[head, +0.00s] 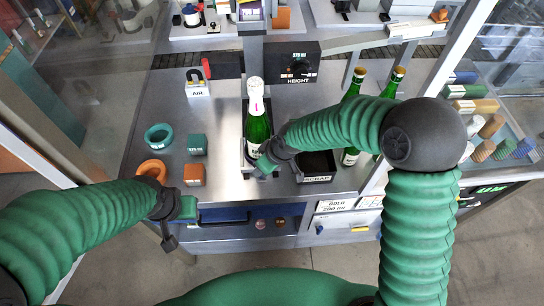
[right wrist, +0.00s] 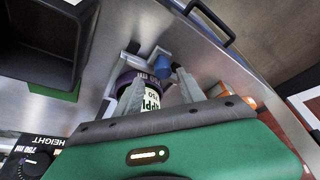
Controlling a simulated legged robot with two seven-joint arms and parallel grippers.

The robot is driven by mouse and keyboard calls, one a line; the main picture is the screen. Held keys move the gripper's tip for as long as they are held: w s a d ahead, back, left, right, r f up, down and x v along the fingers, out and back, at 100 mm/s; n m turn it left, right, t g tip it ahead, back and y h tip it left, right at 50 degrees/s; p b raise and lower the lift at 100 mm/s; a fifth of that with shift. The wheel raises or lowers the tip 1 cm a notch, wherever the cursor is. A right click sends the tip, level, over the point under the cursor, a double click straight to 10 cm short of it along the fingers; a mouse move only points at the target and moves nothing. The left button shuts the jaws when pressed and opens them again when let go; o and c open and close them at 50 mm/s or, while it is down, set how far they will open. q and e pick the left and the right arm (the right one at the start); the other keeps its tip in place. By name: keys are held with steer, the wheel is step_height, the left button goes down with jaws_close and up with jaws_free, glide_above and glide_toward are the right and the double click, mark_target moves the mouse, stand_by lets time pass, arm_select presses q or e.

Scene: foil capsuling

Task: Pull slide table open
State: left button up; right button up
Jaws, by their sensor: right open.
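A green bottle with a white and pink top (head: 257,122) stands upright on a dark narrow bed (head: 245,128) at the middle of the steel bench; this bed looks like the slide table. My right gripper (head: 266,164) is low, just in front of the bottle. In the right wrist view its jaws (right wrist: 160,78) are apart. A purple part with a white label (right wrist: 128,82) and a blue knob (right wrist: 180,76) lie at the fingertips; I cannot tell whether they touch. My left gripper (head: 184,208) is at the bench's front left edge; its jaws are not clear.
A black scrap bin (head: 317,166) stands right of the bottle. Green bottles (head: 353,85) stand behind it. A black height box (head: 296,64) stands behind.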

steer(key=v, duration=1.3)
steer(key=shift+s+r, duration=0.2)
steer(key=shift+r, duration=0.05)
steer(key=s+d+f+m+h+b, duration=0.3)
steer(key=s+d+f+m+b, duration=0.2)
steer(key=s+d+f+m, duration=0.4)
steer(key=s+d+f, duration=0.3)
steer(key=d, duration=0.3)
steer(key=shift+s+g, duration=0.25)
steer(key=shift+g, duration=0.05)
steer(key=shift+f, duration=0.1)
stand_by(0.4)
